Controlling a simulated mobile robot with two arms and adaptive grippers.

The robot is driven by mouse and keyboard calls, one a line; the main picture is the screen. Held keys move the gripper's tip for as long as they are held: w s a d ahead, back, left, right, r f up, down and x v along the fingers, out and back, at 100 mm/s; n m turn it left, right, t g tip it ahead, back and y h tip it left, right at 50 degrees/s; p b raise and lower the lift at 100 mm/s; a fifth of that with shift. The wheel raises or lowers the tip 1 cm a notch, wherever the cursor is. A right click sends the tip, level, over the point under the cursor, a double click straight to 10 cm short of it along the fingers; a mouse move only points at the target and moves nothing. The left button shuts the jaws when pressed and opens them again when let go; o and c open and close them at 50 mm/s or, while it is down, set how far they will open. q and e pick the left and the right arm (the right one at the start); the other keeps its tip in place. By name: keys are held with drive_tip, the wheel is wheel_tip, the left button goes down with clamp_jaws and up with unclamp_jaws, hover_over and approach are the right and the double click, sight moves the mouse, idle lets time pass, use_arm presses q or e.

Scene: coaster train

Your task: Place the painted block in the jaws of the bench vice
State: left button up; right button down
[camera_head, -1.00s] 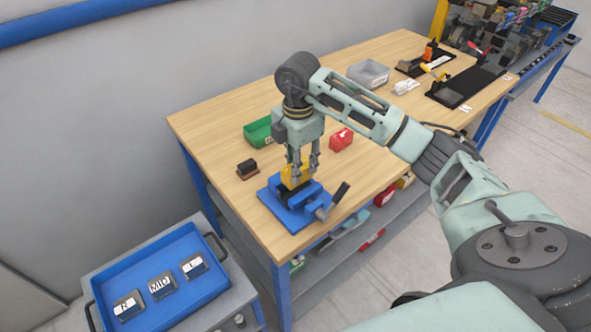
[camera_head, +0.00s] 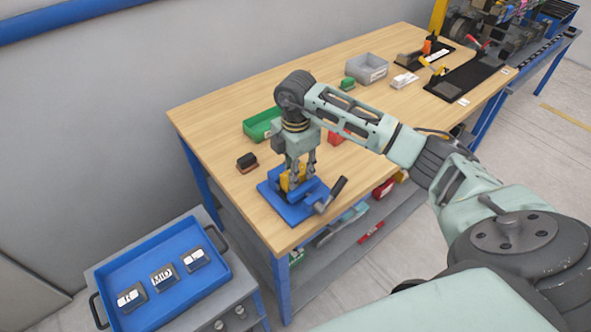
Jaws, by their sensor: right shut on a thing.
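My right gripper (camera_head: 299,180) reaches down over the blue bench vice (camera_head: 290,209) at the table's near corner. It is shut on the yellow painted block (camera_head: 286,182), which sits low at the vice's jaws. The fingers partly cover the block, so I cannot tell whether it rests fully between the jaws. The vice's dark handle (camera_head: 338,189) points up to the right. My left gripper is not in view.
On the wooden table (camera_head: 215,120) are a green bin (camera_head: 260,127), a dark block on a brown base (camera_head: 247,162), a red bin (camera_head: 337,137) partly behind my arm, and a grey bin (camera_head: 366,69). A blue tray (camera_head: 206,296) with labelled pieces stands at lower left.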

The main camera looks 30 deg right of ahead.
drive_tip(key=c, duration=1.4)
unclamp_jaws()
drive_tip(key=shift+s+a+f, duration=0.1)
drive_tip(key=shift+s+f, duration=0.2)
drive_tip(key=shift+f, duration=0.25)
drive_tip(key=shift+o, duration=0.6)
drive_tip(key=shift+w+f, duration=0.15)
drive_tip(key=shift+r+p, duration=0.35)
drive_tip(key=shift+r, duration=0.2)
drive_tip(key=shift+w+r, duration=0.15)
drive_tip(key=shift+r, duration=0.2)
wheel_tip(320, 180, up, 12)
drive_tip(key=b, duration=0.3)
drive_tip(key=shift+f, duration=0.1)
